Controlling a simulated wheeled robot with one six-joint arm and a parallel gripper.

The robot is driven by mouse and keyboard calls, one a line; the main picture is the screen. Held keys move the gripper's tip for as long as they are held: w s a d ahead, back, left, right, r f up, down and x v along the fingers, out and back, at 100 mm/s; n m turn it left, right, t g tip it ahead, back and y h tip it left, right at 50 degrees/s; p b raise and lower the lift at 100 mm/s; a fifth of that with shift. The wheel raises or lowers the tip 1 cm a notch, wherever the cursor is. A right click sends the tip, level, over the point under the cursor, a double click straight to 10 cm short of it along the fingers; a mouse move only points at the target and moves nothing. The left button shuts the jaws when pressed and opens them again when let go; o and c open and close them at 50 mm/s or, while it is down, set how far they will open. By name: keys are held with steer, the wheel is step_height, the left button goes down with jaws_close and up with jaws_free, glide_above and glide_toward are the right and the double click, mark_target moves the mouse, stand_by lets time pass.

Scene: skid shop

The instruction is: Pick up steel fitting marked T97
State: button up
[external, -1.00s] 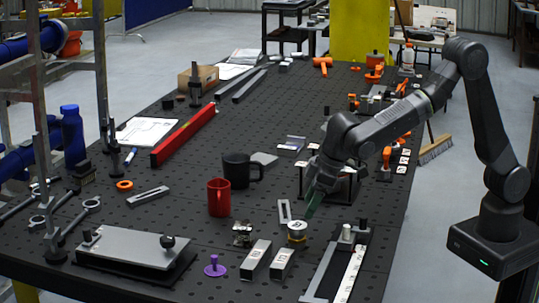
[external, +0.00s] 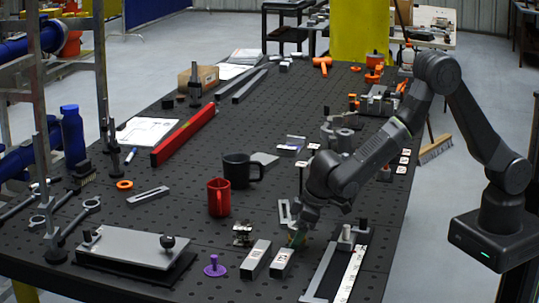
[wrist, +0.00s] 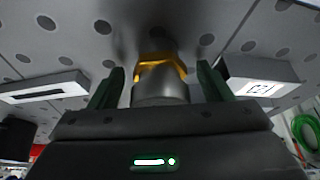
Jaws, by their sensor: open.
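A short steel cylinder with a brass-coloured hex part, the fitting (wrist: 162,90), stands on the perforated table between my fingers in the wrist view. No T97 mark is readable on it. My gripper (wrist: 161,76) is open, with one green finger on each side of the fitting and a visible gap at each side. In the external view my gripper (external: 298,238) is low over the table's near right part and mostly hides the fitting.
Two grey blocks (external: 256,260) (external: 281,263) stand close to the left of my gripper. A slotted bar (wrist: 45,91) lies to the left in the wrist view, a tagged block (wrist: 258,78) to the right. A red mug (external: 219,198) and dark mug (external: 238,170) stand farther back.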

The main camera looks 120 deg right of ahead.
steer(key=c, duration=1.1)
